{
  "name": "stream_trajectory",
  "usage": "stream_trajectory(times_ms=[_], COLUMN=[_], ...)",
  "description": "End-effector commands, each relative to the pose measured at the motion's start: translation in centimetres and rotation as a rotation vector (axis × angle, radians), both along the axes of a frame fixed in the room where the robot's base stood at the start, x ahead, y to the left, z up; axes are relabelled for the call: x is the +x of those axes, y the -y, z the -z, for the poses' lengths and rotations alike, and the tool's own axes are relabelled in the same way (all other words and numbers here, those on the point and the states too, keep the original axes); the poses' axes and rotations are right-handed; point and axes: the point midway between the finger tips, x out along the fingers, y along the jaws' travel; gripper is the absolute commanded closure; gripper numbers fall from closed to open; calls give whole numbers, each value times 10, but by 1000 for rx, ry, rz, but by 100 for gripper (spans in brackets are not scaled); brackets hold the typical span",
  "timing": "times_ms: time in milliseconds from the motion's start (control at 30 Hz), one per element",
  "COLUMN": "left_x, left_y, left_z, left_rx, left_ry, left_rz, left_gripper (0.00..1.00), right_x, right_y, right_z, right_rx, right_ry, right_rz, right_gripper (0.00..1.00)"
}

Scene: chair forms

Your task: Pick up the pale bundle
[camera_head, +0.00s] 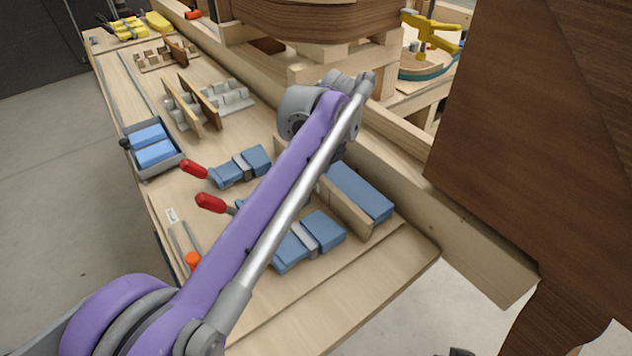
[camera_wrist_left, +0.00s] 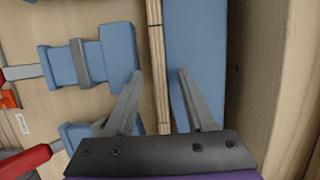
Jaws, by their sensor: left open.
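The pale bundle (camera_wrist_left: 155,60) is a narrow stack of thin wood layers standing on edge. In the left wrist view it runs up the middle, along the left side of a long blue block (camera_wrist_left: 195,45). My left gripper (camera_wrist_left: 160,72) is open, one finger on each side of the bundle's line; I cannot tell how far above it they are. In the head view the bundle (camera_head: 347,208) shows beside the blue block (camera_head: 362,193), and my purple left arm hides the gripper. My right gripper is not in view.
Clamps with blue pads (camera_head: 308,240) and red handles (camera_head: 210,202) lie left of the bundle. A wooden rail (camera_head: 470,240) runs along the bench's right side. A grey tray (camera_head: 172,166) holds blue blocks. A large brown panel (camera_head: 530,120) stands at right.

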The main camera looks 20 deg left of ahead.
Motion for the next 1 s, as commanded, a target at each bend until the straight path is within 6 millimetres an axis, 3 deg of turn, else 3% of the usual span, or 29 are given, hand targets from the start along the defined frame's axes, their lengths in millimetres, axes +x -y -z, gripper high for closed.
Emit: stream_trajectory(times_ms=[933,1000], left_x=[0,0], left_y=[0,0], left_z=[4,4], left_rx=[0,0], left_ry=[0,0], left_rz=[0,0], left_gripper=[45,58], right_x=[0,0], right_y=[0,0], right_z=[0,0], right_rx=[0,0], right_ry=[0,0], right_rz=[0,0], right_gripper=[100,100])
